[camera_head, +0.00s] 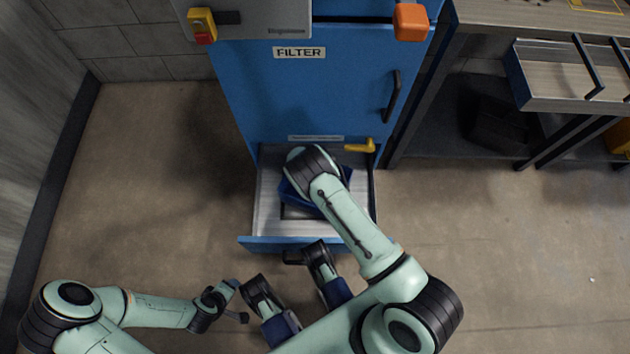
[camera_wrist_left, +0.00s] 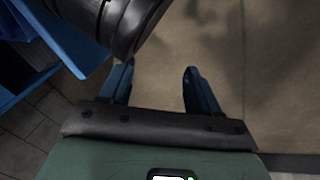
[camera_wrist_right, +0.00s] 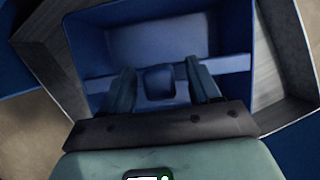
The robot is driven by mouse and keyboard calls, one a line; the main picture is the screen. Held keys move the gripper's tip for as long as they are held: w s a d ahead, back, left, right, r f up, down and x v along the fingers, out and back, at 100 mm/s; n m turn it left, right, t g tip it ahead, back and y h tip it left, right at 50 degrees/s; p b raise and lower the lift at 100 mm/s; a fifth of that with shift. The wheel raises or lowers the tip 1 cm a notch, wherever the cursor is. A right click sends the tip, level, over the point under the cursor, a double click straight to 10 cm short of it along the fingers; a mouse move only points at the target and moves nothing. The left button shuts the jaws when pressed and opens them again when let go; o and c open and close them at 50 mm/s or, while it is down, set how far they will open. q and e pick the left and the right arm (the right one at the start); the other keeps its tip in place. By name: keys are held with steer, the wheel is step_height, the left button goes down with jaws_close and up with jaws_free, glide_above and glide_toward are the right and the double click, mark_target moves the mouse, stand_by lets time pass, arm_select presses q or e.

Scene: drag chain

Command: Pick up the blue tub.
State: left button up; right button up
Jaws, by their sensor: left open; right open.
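The blue tub (camera_head: 289,194) sits inside the open bottom drawer (camera_head: 267,205) of the blue cabinet, partly hidden under my right arm. In the right wrist view the tub (camera_wrist_right: 158,40) fills the middle, with a small blue block-like part between my fingers. My right gripper (camera_wrist_right: 160,68) is open and points down over the tub; whether its fingers touch the tub I cannot tell. In the head view the right wrist hides it. My left gripper (camera_head: 238,301) is open and empty, left of the drawer front; its spread fingers show in the left wrist view (camera_wrist_left: 156,75).
A workbench (camera_head: 540,20) stands at the right. The floor left of the cabinet is clear.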

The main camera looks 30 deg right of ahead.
jaws_close()
arm_select(q)
steer(key=shift+r, duration=0.1)
arm_select(e)
steer(key=shift+r, duration=0.15)
